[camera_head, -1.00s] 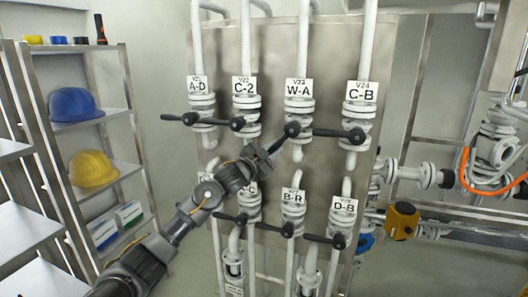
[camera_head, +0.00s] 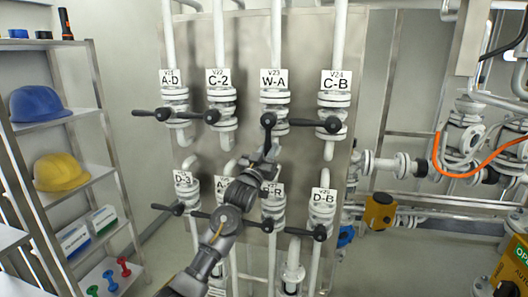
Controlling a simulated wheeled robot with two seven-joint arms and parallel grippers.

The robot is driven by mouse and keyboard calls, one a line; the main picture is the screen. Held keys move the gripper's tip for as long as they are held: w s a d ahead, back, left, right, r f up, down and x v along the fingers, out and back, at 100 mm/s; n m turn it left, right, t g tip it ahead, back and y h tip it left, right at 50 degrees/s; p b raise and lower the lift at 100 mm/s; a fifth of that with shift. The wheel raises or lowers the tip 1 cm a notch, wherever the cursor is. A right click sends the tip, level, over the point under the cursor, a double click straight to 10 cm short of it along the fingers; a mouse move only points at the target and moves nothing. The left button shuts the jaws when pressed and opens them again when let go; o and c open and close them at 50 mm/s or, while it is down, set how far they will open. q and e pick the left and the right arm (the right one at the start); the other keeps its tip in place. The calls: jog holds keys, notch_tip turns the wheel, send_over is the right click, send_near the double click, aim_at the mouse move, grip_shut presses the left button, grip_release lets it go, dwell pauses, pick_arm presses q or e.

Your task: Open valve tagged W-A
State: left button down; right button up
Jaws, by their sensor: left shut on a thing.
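The W-A tag (camera_head: 274,79) is white and sits third from the left in the upper row of valves. Below it is the flanged W-A valve, with a dark lever handle (camera_head: 268,121) on its front. The lever points nearly straight down from its pivot. My left gripper (camera_head: 268,149) is shut on the lever's lower part, just below the pivot, and its fingers hide the lever's end. My left arm reaches up from the bottom and partly covers the lower-row valve beneath. My right gripper is out of view.
Neighbouring levers of C-2 (camera_head: 211,116) and C-B (camera_head: 332,125) lie close on both sides, pointing left. The D-B valve (camera_head: 320,232) is at lower right. A shelf with blue (camera_head: 43,103) and yellow (camera_head: 60,172) helmets stands at left. Floor shows between shelf and panel.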

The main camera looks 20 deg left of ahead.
pick_arm(q)
jog(key=shift+d+f, duration=0.1)
jog(key=shift+d, duration=0.15)
jog(key=c, duration=1.3)
grip_release()
jog(key=shift+c, duration=0.2)
jog(key=shift+o, duration=0.3)
jog(key=shift+s+a, duration=0.1)
jog(key=shift+s+f, duration=0.1)
jog(key=shift+s, duration=0.15)
jog(key=d+b+v, duration=0.1)
jog(key=b+v, duration=0.2)
jog(key=v, duration=0.7)
jog(key=shift+a, duration=0.45)
